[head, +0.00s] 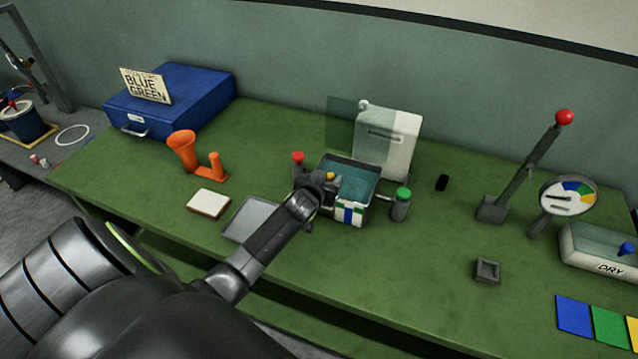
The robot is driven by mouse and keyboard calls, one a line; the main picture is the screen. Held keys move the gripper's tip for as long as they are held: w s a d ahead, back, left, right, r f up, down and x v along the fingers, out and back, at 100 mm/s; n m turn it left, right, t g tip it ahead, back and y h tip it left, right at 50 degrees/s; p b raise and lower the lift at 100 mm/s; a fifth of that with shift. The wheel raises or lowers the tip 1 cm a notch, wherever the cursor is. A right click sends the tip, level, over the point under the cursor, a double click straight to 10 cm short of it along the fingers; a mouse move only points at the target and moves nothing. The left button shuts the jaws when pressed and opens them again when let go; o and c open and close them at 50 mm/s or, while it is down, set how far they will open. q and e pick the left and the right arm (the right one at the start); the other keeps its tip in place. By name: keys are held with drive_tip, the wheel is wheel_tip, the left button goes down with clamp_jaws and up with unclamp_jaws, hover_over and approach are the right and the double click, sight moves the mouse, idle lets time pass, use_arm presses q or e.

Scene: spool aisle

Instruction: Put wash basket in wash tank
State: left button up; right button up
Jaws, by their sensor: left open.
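The wash tank (366,180) is an open box with teal liquid inside and a white front with blue and green marks. It stands mid-bench. My left gripper (326,184) is at the tank's left front corner, by its rim, and is open. A small yellow knob (330,176) shows at the fingertips, inside the tank's outline. It may belong to the wash basket, but the basket's body is hidden or too small to make out. Whether the fingers touch the knob I cannot tell. My right gripper is not in view.
A grey tray (246,222), white pad (208,203) and orange holder (184,150) lie left. A red-knobbed lever (526,165) stands right.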

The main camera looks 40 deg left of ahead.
use_arm(q)
drive_tip(key=v, duration=1.1)
drive_tip(key=shift+s+b, duration=0.35)
drive_tip(key=shift+b, duration=0.1)
